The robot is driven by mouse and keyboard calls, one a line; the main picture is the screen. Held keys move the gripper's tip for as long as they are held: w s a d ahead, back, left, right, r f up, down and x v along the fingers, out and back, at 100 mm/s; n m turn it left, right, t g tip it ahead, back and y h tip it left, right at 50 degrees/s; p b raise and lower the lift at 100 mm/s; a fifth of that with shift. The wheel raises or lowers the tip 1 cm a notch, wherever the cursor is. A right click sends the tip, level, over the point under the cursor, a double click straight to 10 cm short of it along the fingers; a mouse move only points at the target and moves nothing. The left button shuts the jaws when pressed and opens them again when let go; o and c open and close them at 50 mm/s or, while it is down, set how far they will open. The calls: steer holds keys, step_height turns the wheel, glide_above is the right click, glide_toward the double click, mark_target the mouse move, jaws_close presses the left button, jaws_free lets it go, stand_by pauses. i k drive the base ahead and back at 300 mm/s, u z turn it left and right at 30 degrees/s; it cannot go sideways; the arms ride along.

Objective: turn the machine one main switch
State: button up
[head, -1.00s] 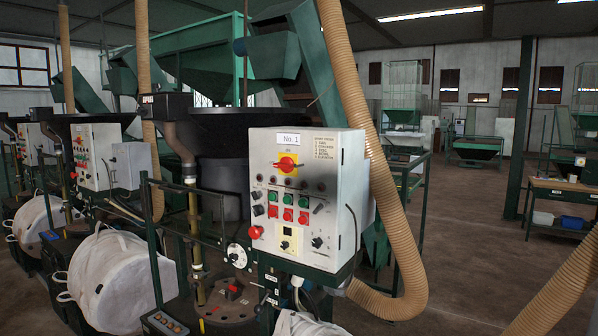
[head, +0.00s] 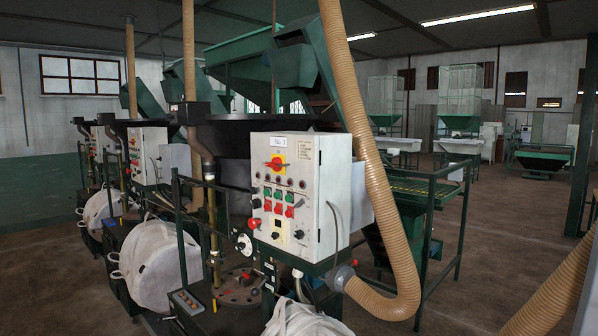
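The machine one control box (head: 300,198) is a light grey cabinet with a small label reading No. 1 (head: 278,139) at its top. The main switch (head: 275,163) is a red rotary knob on a yellow plate, under that label. Its exact knob angle is too small to tell. Below it are rows of small knobs and green and red buttons (head: 278,202). A red stop button (head: 254,223) sticks out at the lower left of the box. My gripper is not in view.
Green rails (head: 200,184) and a white bulk bag (head: 160,262) stand left of the box. A ribbed tan hose (head: 385,215) curves close along its right. A second control box (head: 146,155) stands farther left. Brown floor (head: 480,255) is open at the right.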

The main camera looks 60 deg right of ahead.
mark_target(274, 163)
steer(key=u, duration=0.15)
steer(key=i, duration=0.95)
steer(key=z, duration=0.05)
